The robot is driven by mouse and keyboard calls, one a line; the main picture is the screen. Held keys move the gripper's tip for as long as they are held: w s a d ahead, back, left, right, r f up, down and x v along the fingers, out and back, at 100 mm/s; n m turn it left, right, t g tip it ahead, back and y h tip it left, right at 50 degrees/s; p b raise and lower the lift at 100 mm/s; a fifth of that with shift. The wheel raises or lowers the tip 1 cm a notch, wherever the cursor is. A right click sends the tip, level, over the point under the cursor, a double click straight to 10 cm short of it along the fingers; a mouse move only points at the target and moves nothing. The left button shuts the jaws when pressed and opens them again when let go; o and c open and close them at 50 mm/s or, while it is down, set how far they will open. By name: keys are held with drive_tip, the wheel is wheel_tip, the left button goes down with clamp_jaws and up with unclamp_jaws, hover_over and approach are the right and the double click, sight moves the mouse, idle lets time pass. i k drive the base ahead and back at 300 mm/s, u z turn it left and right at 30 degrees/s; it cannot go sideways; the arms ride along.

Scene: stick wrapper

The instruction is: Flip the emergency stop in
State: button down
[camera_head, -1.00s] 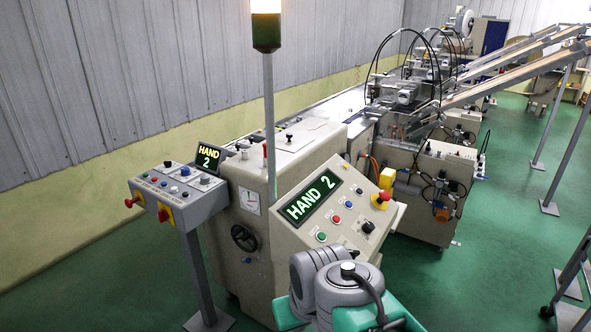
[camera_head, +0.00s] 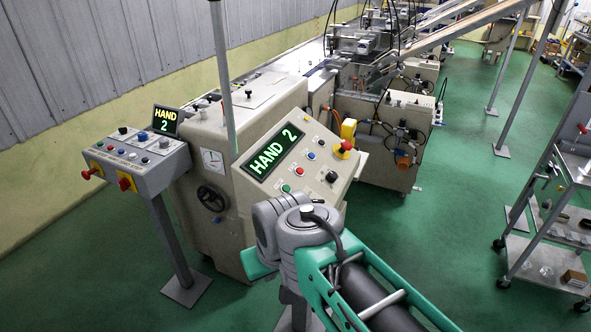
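The control panel (camera_head: 262,186) on the cream machine has a green "HAND 2" display. A red mushroom button on a yellow base (camera_head: 344,147) sits at the panel's upper right corner. Two more red knobs are on the grey pedestal box at left: one at its front left (camera_head: 86,174) and one on a yellow plate (camera_head: 126,183). Which of these is the emergency stop, and its state, I cannot tell. My arm's grey joint and green link stand in front of the panel's lower edge. My gripper is out of view.
The pedestal box (camera_head: 140,160) stands on a grey post left of the machine. A metal shelf cart (camera_head: 545,255) is at right. Green floor (camera_head: 455,195) is clear between machine and cart. Conveyors (camera_head: 470,35) slope up behind.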

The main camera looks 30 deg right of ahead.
sight(345, 145)
drive_tip(key=k, duration=0.5)
drive_tip(key=z, duration=0.9)
drive_tip(key=i, duration=0.75)
drive_tip(key=u, duration=0.45)
